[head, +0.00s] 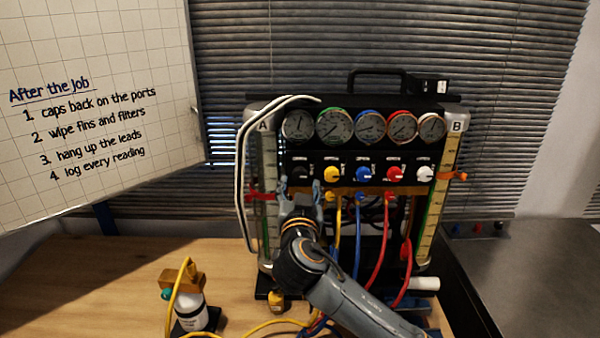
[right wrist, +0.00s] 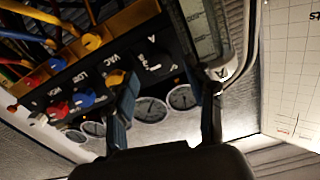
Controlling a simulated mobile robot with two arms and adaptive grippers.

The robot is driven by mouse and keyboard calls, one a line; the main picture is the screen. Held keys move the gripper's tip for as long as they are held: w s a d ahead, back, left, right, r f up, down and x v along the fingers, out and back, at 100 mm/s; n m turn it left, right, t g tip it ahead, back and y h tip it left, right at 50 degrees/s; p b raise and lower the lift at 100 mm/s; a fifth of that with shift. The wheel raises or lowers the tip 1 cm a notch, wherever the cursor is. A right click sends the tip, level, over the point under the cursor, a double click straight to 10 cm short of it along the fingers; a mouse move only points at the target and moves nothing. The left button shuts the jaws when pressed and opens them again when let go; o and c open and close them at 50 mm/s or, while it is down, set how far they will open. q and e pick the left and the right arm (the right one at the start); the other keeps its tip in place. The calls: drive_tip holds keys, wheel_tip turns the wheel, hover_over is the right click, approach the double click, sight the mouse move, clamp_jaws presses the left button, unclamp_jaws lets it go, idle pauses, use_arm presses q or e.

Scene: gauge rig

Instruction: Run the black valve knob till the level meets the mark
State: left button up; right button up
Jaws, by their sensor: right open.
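The black valve knob (head: 300,172) is at the left end of the knob row on the gauge rig's panel. In the right wrist view the black knob (right wrist: 155,64) lies between the fingers and apart from them. My right gripper (head: 301,187) is open and empty just in front of this knob, fingers on either side. The sight tube A (head: 268,225) stands at the rig's left with a red marker (head: 259,197); its liquid level is too small to read. The sight tube B (head: 427,230) at the right has an orange marker (head: 456,176). My left gripper is out of view.
A yellow knob (head: 332,174) sits close beside my right gripper, followed by blue, red and white knobs. Gauges (head: 335,126) run above. Coloured hoses (head: 378,250) hang below. A small bottle (head: 192,308) stands at the front left. The wooden bench (head: 120,270) is clear at left.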

sight(300, 177)
drive_tip(key=shift+w+p, duration=0.4)
drive_tip(key=shift+w, duration=1.2)
